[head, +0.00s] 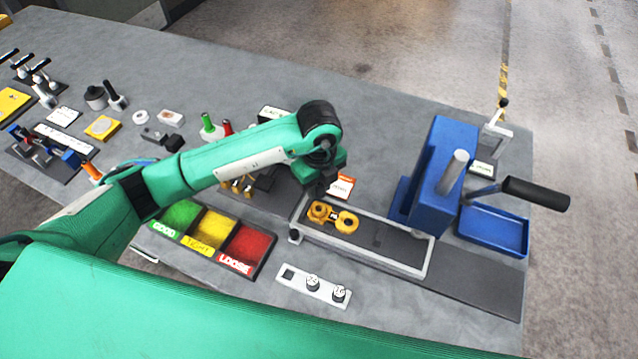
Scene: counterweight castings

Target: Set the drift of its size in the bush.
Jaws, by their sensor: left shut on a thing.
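A yellow casting (346,221) with two round ends lies on the dark bed of a grey-framed fixture (368,263). Its left end has a ring-shaped opening; I cannot make out the bush in detail. My left gripper (322,190) points down just above and behind that left end. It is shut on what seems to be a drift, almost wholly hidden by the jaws. My right gripper is not in view.
A blue press (452,150) with a black-handled lever (535,193) stands right of the casting. A blue tray (495,232) lies beyond it. Green, yellow and red bins (248,246) lie left of the rack. Tools and gauges crowd the far left.

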